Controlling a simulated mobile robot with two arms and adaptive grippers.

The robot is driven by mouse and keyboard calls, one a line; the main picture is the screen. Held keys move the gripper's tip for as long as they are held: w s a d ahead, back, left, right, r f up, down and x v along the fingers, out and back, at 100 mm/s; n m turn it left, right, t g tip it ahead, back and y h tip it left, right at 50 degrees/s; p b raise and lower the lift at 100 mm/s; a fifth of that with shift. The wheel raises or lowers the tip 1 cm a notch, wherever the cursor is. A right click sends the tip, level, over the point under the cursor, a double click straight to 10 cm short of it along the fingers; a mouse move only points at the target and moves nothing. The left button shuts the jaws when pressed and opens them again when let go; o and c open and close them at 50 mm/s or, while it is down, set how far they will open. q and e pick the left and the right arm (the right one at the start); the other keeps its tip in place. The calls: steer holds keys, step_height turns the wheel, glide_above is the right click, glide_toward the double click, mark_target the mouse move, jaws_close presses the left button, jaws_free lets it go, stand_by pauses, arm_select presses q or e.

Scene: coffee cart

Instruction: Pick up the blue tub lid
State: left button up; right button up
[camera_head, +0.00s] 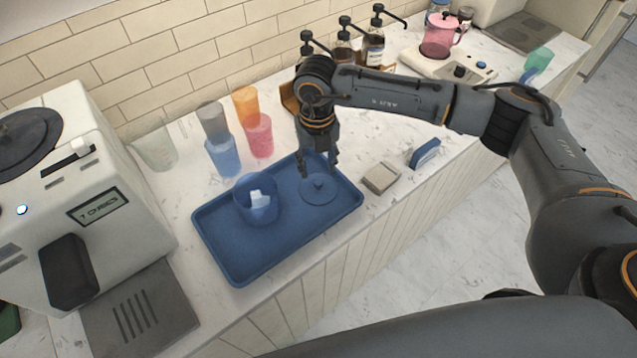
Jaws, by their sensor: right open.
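The blue tub lid (322,191) is a round disc with a small knob in its middle. It lies flat on the right part of the blue tray (240,268). The blue tub (250,212) stands to its left on the same tray, without a cover, with something white inside. My right gripper (318,176) points down just above the lid, its fingers apart around or near the knob. I cannot tell whether the fingertips touch the lid. My left gripper is not in view.
Several coloured cups, one of them pink (259,136), stand behind the tray. A beige box (381,177) and a blue upright item (425,153) sit to its right. The coffee machine (75,195) is at left. Pump bottles (374,48) stand behind my right arm.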

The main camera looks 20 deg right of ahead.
mark_target(318, 182)
step_height(318, 182, down, 5)
steer(key=p, duration=0.3)
steer(key=shift+d+f, duration=0.15)
steer(key=shift+f, duration=0.35)
jaws_close()
